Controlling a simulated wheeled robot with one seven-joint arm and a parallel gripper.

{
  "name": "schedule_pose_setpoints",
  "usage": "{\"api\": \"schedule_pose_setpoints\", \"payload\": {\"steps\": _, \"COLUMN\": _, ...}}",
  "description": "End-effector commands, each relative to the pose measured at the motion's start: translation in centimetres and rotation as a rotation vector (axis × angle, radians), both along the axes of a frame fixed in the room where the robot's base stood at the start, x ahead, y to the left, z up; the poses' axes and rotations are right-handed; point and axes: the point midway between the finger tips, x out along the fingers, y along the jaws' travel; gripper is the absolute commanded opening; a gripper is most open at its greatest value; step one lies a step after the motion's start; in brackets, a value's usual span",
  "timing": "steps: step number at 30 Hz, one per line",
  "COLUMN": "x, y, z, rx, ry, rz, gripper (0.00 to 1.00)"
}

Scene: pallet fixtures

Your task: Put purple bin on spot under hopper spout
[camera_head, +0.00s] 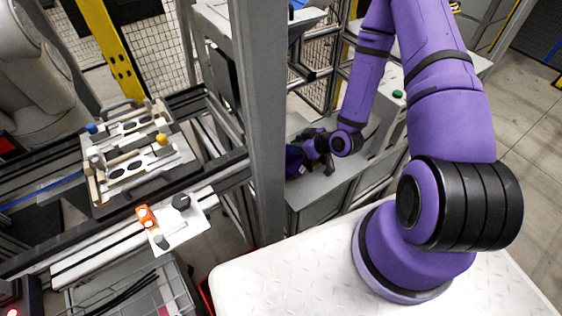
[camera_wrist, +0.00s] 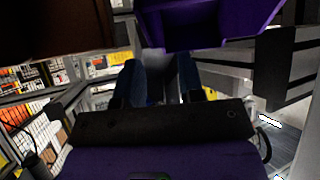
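In the head view my gripper (camera_head: 312,150) is over a grey metal surface, just right of a thick grey post. A small dark purple shape, apparently the purple bin (camera_head: 294,157), shows at its left, partly hidden by the post. In the wrist view the purple bin (camera_wrist: 215,25) is close at the top, cut off by the frame edge. My gripper (camera_wrist: 158,62) has its two blue-dark fingers apart, with a gap between them. The fingertips are near the bin's lower edge; I cannot tell whether they touch it. The hopper spout and spot cannot be made out clearly.
The grey post (camera_head: 260,120) stands close left of my gripper. The metal surface (camera_head: 330,187) has some bare room in front. A fixture pallet (camera_head: 135,150) lies on rails at left. A dark brown object (camera_wrist: 60,25) fills the wrist view's upper left.

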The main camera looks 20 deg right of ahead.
Motion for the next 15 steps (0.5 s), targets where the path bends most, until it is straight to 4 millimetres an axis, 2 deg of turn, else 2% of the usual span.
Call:
{"api": "schedule_pose_setpoints", "payload": {"steps": 9, "x": 2.8, "y": 1.7, "z": -2.6, "rx": 0.000, "ry": 0.000, "rz": 0.000, "gripper": 0.36}}
{"api": "schedule_pose_setpoints", "payload": {"steps": 15, "x": 3.2, "y": 2.0, "z": -2.9, "rx": 0.001, "ry": 0.000, "rz": -0.001, "gripper": 0.36}}
